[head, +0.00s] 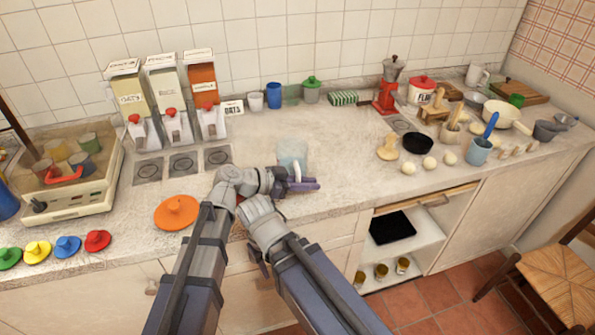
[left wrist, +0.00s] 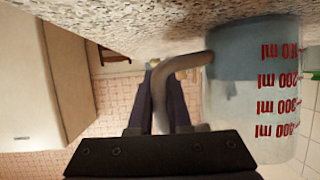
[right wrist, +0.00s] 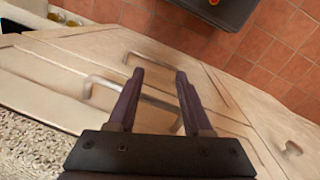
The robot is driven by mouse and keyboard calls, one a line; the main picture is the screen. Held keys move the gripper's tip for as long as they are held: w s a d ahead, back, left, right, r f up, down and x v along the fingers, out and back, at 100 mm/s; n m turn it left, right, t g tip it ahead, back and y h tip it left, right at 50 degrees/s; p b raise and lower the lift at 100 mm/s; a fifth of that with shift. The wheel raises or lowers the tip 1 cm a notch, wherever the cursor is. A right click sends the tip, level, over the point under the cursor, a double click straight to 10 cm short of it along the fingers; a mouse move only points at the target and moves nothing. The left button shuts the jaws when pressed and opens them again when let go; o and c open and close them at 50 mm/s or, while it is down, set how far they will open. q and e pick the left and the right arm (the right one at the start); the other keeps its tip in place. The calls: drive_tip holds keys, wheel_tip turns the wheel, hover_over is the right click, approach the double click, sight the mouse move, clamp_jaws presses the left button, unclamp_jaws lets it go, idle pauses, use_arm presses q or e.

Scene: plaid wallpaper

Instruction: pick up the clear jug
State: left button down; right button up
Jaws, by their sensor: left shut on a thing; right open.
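The clear jug (head: 293,152) appears to stand on the counter near the middle of the head view. In the left wrist view the jug (left wrist: 262,92) shows red ml marks, a bluish lower part and a grey handle (left wrist: 183,64). That view looks upside down. My left gripper (head: 305,185) is in front of the jug, with its fingers closed on the handle. My right gripper (right wrist: 158,75) is open and empty, facing the cabinet fronts. Its fingers are hidden in the head view.
An orange lid (head: 176,212) lies left of my arms. Three dispensers (head: 165,92) stand behind on the left. Eggs (head: 430,163), a black bowl (head: 418,143) and a blue cup (head: 478,152) are on the right. Counter directly right of the jug is clear. An open shelf (head: 420,240) lies below.

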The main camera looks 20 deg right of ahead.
use_arm(q)
drive_tip(key=shift+r, duration=0.15)
use_arm(e)
drive_tip(key=shift+r, duration=0.2)
use_arm(q)
wheel_tip(320, 180, up, 10)
drive_tip(key=p, duration=1)
use_arm(e)
wheel_tip(320, 180, up, 10)
drive_tip(key=shift+f, duration=0.2)
use_arm(q)
drive_tip(key=shift+f, duration=0.2)
